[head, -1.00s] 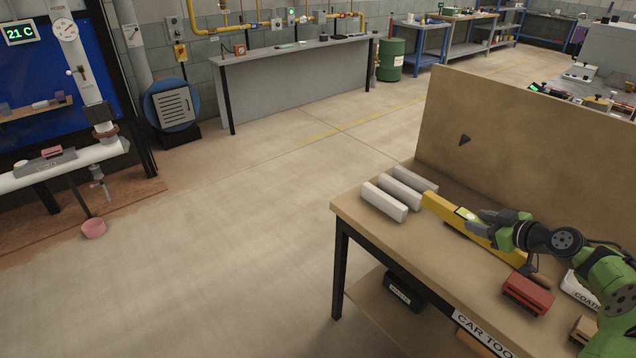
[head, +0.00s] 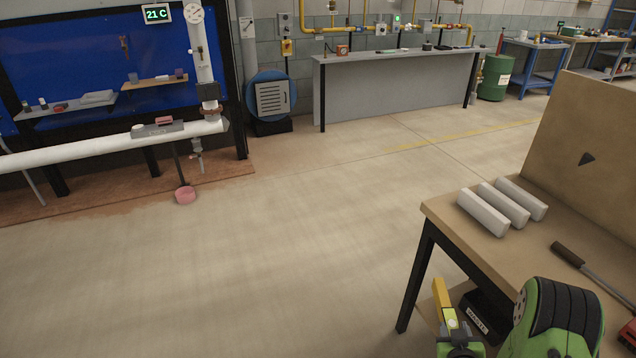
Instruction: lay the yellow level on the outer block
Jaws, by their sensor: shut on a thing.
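The yellow level (head: 440,298) is held in my gripper (head: 449,322), in front of the bench's end and apart from the bricks. Its near part and most of the fingers are hidden or cut off at the bottom of the view.
The bench top (head: 560,229) is bare around the bricks. A dark-handled tool (head: 571,256) lies to their right, and an upright board (head: 590,140) stands behind. A black box (head: 487,312) sits on the lower shelf. Open floor lies left of the bench.

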